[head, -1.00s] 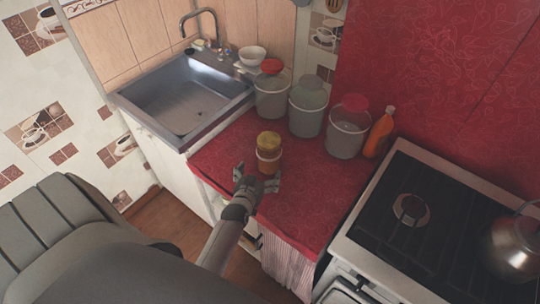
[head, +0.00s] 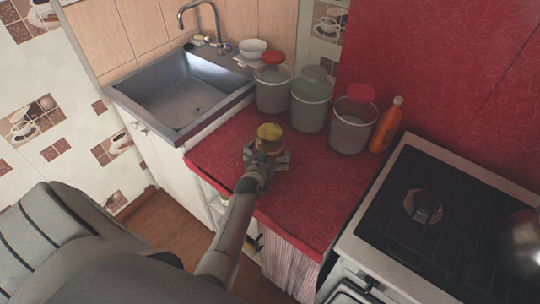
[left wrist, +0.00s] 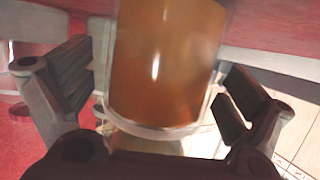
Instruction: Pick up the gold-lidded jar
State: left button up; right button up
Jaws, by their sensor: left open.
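The gold-lidded jar (head: 270,133) stands on the red oilcloth counter (head: 318,190), near its front left part. In the left wrist view the jar (left wrist: 165,65) is large and amber-coloured, and it sits between the two fingers. My left gripper (head: 266,157) is at the near side of the jar, with its fingers spread on either side. In the left wrist view the gripper (left wrist: 160,95) is open, with a visible gap between each finger pad and the jar. The jar's lower part is hidden by the gripper in the head view. My right gripper is not in view.
Several lidded buckets, one of them grey-green (head: 311,103), stand behind the jar. An orange bottle (head: 386,125) is beside them. The sink (head: 180,95) is at the left, and the stove (head: 440,215) with a kettle (head: 524,245) at the right. The counter right of the jar is clear.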

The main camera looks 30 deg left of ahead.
pick_arm(q)
jog(key=shift+b+x, duration=0.35)
jog(key=shift+x, duration=0.45)
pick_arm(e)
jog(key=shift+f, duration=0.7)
pick_arm(q)
jog(key=c, duration=1.5)
jog(key=shift+w+r, duration=0.1)
jog(key=shift+r, duration=0.05)
jog(key=shift+c, duration=1.1)
jog(key=shift+r, duration=0.1)
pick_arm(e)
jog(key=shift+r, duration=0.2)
